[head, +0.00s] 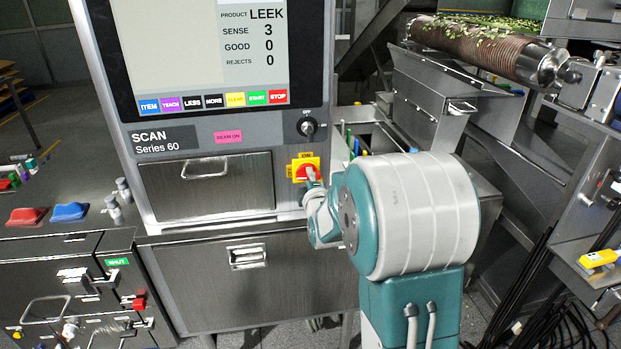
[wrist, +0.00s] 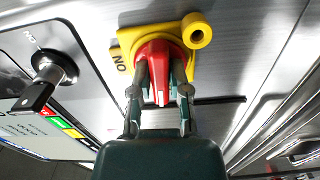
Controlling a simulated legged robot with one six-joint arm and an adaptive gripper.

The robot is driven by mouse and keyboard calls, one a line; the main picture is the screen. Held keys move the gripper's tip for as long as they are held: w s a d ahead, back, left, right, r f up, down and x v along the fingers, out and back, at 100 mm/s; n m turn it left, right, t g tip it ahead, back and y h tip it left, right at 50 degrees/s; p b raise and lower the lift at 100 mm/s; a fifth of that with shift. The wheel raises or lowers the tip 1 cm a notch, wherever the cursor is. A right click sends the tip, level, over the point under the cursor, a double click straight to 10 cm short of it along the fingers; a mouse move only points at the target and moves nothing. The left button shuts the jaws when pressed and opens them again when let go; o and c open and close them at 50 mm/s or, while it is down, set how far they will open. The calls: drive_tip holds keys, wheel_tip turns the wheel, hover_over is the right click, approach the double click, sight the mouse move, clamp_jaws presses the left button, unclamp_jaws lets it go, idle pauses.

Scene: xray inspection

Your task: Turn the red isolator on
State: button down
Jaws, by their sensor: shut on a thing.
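The red isolator (head: 309,173) is a red rotary handle on a yellow plate (head: 293,168), on the front of the grey scanner cabinet right of the upper drawer. In the wrist view the red handle (wrist: 158,62) stands out from the yellow plate (wrist: 129,40), which is lettered ON at its left. My gripper (wrist: 161,82) is shut on the red handle, one finger on each side of it. In the head view my wrist and arm hide part of the isolator and most of the gripper.
A key switch (head: 307,127) sits above the isolator; it also shows in the wrist view (wrist: 50,68). The screen (head: 200,50) reads LEEK, with coloured buttons below. Two drawers are left of my arm. A conveyor roller (head: 490,50) and metal chutes stand at right.

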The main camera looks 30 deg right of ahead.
drive_tip(key=m, duration=0.3)
drive_tip(key=shift+a+f+m, duration=0.15)
drive_tip(key=shift+a+m, duration=0.05)
drive_tip(key=shift+m, duration=0.2)
drive_tip(key=m, duration=0.9)
drive_tip(key=shift+w, duration=0.1)
drive_tip(key=shift+r+m, duration=0.15)
drive_tip(key=shift+m, duration=0.85)
drive_tip(key=shift+r+m, duration=0.1)
drive_tip(key=shift+m, duration=0.9)
drive_tip(key=c, duration=0.6)
unclamp_jaws()
drive_tip(key=shift+f, duration=0.1)
